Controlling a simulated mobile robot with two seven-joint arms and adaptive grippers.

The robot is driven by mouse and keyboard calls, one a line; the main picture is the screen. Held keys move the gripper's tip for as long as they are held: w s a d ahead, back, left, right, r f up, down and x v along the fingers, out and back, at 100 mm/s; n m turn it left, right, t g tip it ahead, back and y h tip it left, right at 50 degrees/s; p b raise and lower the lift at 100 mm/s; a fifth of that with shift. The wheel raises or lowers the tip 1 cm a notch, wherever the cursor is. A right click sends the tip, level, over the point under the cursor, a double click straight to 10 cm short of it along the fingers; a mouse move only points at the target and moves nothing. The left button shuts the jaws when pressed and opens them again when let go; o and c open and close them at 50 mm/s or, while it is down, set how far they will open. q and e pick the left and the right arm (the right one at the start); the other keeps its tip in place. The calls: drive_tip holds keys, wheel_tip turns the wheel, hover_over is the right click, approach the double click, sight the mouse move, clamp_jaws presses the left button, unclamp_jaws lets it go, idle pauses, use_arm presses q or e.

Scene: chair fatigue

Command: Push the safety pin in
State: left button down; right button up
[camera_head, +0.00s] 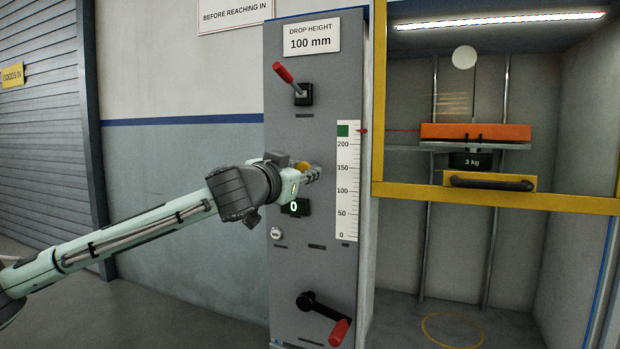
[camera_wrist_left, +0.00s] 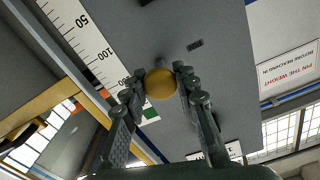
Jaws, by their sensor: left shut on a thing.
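The safety pin has a round yellow knob (camera_wrist_left: 160,84), which sits between the fingertips of my left gripper (camera_wrist_left: 158,80) in the left wrist view. A short grey stub shows behind the knob, against the grey panel. How deep the pin sits cannot be told. In the head view my left gripper (camera_head: 314,173) reaches the panel (camera_head: 290,125) from the left, and part of the yellow knob (camera_head: 302,166) shows behind its fingers. The gripper is shut on the knob. My right gripper is in neither view.
A red-handled lever (camera_head: 284,73) is above my gripper, and a red-handled crank (camera_head: 338,332) is below. A display (camera_head: 294,207) reading 0 is just under the gripper. A height scale (camera_head: 346,185) is to the right. An orange weight (camera_head: 475,132) hangs inside the yellow-framed bay (camera_head: 500,198).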

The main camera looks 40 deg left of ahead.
use_arm(q)
drive_tip(key=shift+w, duration=0.2)
drive_tip(key=c, duration=1.1)
unclamp_jaws()
drive_tip(key=shift+c, duration=0.2)
drive_tip(key=shift+s, duration=0.1)
drive_tip(key=v, duration=1.1)
drive_tip(key=shift+s, duration=0.4)
drive_tip(key=shift+f, duration=0.1)
